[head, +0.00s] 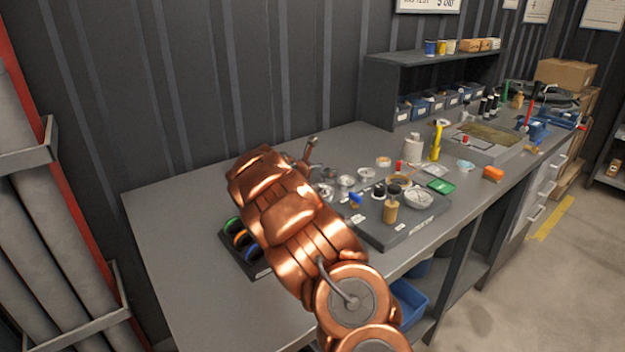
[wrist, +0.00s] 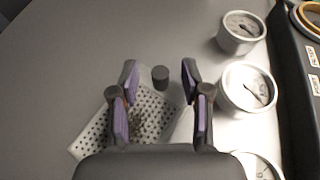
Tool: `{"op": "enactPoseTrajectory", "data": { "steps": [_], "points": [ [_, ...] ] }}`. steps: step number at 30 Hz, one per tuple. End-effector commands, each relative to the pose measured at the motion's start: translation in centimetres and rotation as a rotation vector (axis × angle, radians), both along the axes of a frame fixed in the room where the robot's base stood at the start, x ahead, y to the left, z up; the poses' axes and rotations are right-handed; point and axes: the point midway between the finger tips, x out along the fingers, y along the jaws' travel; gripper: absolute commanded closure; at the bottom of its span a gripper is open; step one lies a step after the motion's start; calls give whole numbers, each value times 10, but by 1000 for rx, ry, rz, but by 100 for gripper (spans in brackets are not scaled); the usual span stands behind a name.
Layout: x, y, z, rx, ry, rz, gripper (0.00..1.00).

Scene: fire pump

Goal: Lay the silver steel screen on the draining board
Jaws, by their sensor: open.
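In the wrist view a pale silver perforated piece (wrist: 150,112), which looks like the steel screen, lies on the grey bench below my gripper (wrist: 160,92). A short dark grey cylinder (wrist: 160,77) shows at its far end, between the fingertips. My gripper is open, with a purple-padded finger on either side of the piece. I cannot tell whether the fingers touch it. In the head view my copper-coloured arm hides the gripper and the screen. I cannot tell for certain which thing is the draining board.
Round gauges (wrist: 246,88) stand close to the right of my gripper. A dark board (head: 400,228) with small parts lies right of my arm. A black rack (head: 228,240) with coloured rings is left of it. The bench's back left (head: 175,205) is clear.

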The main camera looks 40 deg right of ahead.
Motion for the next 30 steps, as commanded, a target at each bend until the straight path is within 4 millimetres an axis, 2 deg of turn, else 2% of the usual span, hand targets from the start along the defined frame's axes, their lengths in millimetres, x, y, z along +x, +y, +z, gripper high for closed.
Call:
{"op": "enactPoseTrajectory", "data": {
  "steps": [4,17,30],
  "points": [
    [0,0,0,0,0,0,55],
    [0,1,1,-1,0,0,100],
    [0,1,1,-1,-1,1,100]
  ]
}}
